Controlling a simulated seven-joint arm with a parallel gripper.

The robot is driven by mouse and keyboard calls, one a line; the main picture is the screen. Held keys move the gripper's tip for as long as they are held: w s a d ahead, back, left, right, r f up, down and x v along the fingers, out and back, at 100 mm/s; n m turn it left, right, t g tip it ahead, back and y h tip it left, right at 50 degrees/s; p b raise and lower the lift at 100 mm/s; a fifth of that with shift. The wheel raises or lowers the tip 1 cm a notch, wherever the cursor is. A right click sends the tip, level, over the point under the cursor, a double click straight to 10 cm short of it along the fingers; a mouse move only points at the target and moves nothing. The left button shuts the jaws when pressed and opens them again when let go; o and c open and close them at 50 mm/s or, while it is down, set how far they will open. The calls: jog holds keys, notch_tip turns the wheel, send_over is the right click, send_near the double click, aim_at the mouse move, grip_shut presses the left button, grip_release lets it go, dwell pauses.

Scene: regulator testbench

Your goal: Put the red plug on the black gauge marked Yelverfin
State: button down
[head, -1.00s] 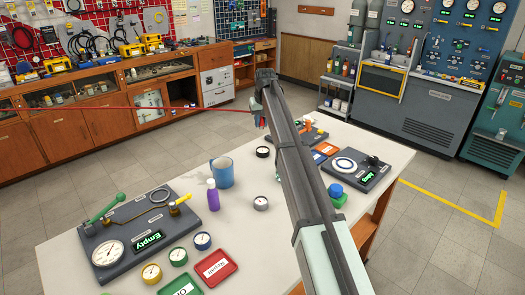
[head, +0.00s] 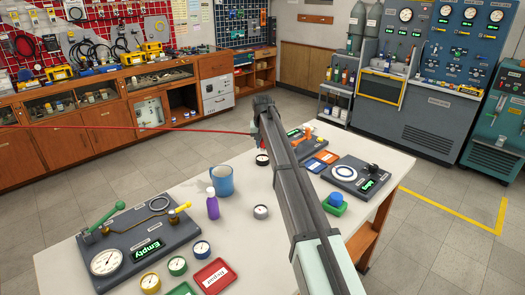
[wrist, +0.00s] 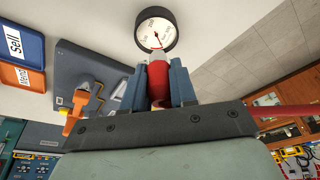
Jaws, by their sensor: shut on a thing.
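The red plug (wrist: 158,80) is held between the blue fingers of my gripper (wrist: 168,84) in the wrist view, its pale tip pointing at the gauge. The black gauge (wrist: 156,30) has a black rim, white face and red needle; I cannot read a name on it. The plug's tip overlaps the gauge's near edge in the picture; I cannot tell whether they touch. In the head view the black gauge (head: 262,159) lies on the white table, just below my gripper (head: 262,143). A red hose (head: 120,127) runs left from the gripper.
A board with a large gauge (head: 107,262) lies left. A second board (head: 345,184) and blue and orange trays (wrist: 22,45) are on the other side of my arm.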

aim_at(263, 147)
jog(key=shift+f, duration=1.65)
jog(key=shift+f, duration=0.1)
jog(key=c, duration=0.9)
grip_release()
jog(key=v, duration=1.2)
